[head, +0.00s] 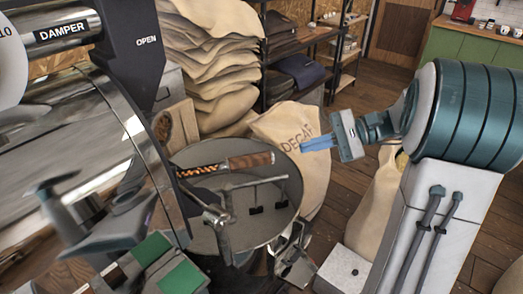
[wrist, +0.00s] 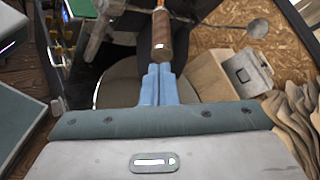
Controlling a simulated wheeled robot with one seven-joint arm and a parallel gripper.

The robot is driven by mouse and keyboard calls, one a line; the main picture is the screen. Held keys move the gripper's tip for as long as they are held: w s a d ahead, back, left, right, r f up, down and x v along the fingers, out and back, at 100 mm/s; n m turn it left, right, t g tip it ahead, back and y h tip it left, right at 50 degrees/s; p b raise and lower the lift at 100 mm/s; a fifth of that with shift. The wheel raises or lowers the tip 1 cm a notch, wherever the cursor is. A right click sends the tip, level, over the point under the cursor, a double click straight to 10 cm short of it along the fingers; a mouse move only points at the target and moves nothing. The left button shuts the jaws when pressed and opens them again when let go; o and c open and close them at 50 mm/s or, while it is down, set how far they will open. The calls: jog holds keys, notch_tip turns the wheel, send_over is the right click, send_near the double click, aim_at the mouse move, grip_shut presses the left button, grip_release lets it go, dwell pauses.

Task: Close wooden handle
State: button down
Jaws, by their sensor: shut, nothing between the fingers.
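The wooden handle (head: 250,160) is a brown grip on the end of a coiled metal rod (head: 205,169). In the head view it points right from the roaster, above the round cooling tray (head: 288,210). The wooden handle (wrist: 162,38) also shows in the wrist view, its end straight ahead of my fingertips. My gripper (head: 304,146) has blue fingers and is shut and empty. It points left toward the handle's end, with a gap between them in the head view. In the wrist view the fingers (wrist: 158,68) are together just below the handle; contact cannot be told.
The dark roaster body (head: 135,75) and its shiny drum rim (head: 135,130) fill the left. Stacked burlap sacks (head: 210,60) and a DECAF sack (head: 300,140) stand behind the tray. A metal shelf (head: 345,60) is farther back. Wooden floor (head: 385,95) is open behind my arm.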

jog(key=w+d+r+m+g+h+p, duration=0.2)
jog(key=w+d+r+m+h+p, duration=0.2)
jog(key=r+m+h, duration=0.1)
jog(key=a+r+p+x, duration=0.1)
jog(key=x, duration=1.1)
jog(key=shift+s+m+h, duration=0.3)
jog(key=shift+m+h, duration=0.1)
jog(key=shift+a+r, duration=0.1)
jog(key=shift+a, duration=0.05)
